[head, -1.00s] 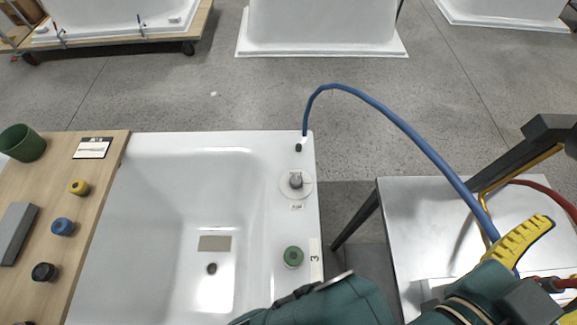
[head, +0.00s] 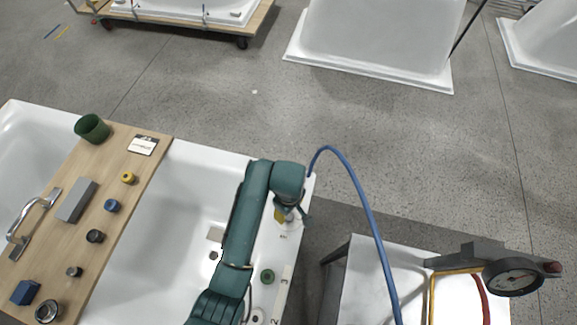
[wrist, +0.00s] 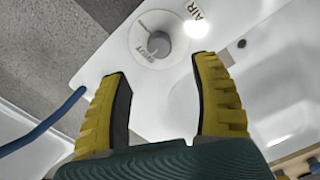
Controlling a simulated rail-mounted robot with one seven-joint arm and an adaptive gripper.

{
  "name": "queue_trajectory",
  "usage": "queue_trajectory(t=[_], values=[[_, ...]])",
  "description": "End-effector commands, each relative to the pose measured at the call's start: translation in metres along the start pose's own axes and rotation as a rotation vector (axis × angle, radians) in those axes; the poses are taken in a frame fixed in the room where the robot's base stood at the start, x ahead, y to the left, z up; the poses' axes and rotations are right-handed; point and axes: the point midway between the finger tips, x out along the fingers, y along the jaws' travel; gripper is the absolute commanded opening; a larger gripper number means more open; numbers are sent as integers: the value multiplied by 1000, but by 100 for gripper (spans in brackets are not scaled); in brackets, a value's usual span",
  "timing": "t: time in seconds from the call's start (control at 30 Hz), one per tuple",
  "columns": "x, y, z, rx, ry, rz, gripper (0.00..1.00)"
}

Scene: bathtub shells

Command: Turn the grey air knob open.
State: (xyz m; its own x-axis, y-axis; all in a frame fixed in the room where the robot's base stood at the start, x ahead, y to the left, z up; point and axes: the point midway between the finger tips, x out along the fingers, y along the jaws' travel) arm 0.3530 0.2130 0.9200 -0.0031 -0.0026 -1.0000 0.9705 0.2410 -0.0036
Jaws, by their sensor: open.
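The grey air knob (wrist: 159,44) shows in the wrist view at the top middle, on a round pale plate with "SHUT" lettering and an "AIR" label beside it. It stands on the white rim of the bathtub shell (wrist: 222,14). My gripper (wrist: 158,70) is open, with a yellow finger on each side and nothing between them. The knob lies just beyond the fingertips, roughly centred between them; contact is not visible. In the head view my gripper (head: 284,213) points down over the tub's right rim, and my arm mostly hides the knob.
A blue hose (head: 361,205) arches from the rim close to my gripper. A green knob (head: 267,276) sits lower on the rim. A wooden board (head: 75,210) with several small parts lies across the tub. A metal table with a gauge (head: 514,278) stands at right.

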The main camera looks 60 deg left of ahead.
Motion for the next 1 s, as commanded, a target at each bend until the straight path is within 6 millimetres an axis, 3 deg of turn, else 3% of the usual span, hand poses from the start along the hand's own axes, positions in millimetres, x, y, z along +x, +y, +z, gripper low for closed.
queue_trajectory(t=[0.2, 0.4, 0.77, 0.87, 1.0], values=[[56, 0, 0, 2, -1, -1, 64], [89, 1, 0, 2, 1, 2, 64], [98, 1, 0, 2, 2, 4, 64], [97, 1, 0, 2, 2, 4, 50], [97, 1, 0, 2, 2, 3, 23]])
